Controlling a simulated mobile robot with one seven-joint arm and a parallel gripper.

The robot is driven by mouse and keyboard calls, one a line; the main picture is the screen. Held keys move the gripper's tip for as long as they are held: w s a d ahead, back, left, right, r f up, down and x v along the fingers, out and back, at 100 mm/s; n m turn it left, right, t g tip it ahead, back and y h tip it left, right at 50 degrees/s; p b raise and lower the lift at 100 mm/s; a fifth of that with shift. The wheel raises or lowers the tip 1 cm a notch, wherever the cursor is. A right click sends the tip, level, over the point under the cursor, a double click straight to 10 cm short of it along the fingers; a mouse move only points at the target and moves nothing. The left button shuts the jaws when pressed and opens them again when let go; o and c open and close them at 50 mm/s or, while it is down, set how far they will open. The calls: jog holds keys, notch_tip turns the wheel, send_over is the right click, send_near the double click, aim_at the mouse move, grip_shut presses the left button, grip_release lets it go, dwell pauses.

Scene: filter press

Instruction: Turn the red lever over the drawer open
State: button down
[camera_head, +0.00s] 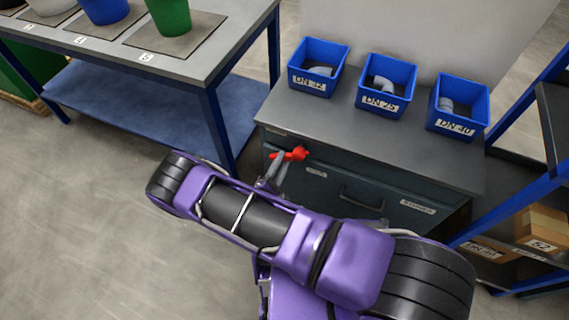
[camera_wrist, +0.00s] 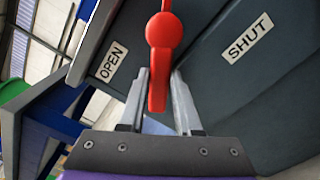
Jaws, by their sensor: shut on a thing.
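The red lever (camera_head: 291,154) is mounted at the upper left front of the grey drawer cabinet, over the drawer (camera_head: 352,193). In the wrist view the lever (camera_wrist: 161,35) runs down the middle, between the OPEN label (camera_wrist: 110,63) at left and the SHUT label (camera_wrist: 248,44) at right. My gripper (camera_wrist: 160,74) has one finger on each side of the lever and is shut on it. In the head view my gripper (camera_head: 276,172) is at the lever and my arm hides part of the cabinet front. The drawer front looks flush with the cabinet.
Three blue bins (camera_head: 317,66), (camera_head: 385,82), (camera_head: 457,104) with grey pipe fittings stand on the cabinet top (camera_head: 330,118). A workbench (camera_head: 205,65) with pots is at upper left. A blue-framed shelf (camera_head: 500,205) with boxes is at right. Open floor (camera_head: 85,215) lies at left.

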jog(key=shift+w+a+r+m+p, duration=0.15)
jog(key=shift+r+m+p, duration=0.25)
jog(key=shift+m, duration=0.65)
jog(key=shift+s+a+r+m+p, duration=0.1)
jog(key=shift+r+m+p, duration=0.3)
jog(key=shift+m, duration=0.7)
jog(key=shift+w+a+r+m+p, duration=0.1)
jog(key=shift+a+r+m+p, duration=0.1)
jog(key=shift+r+m, duration=0.6)
jog(key=shift+f+m, duration=0.2)
jog(key=shift+m, duration=0.15)
jog(key=c, duration=0.6)
grip_release()
jog(key=v, duration=1.7)
jog(key=shift+s, duration=0.25)
jog(key=shift+r, duration=0.1)
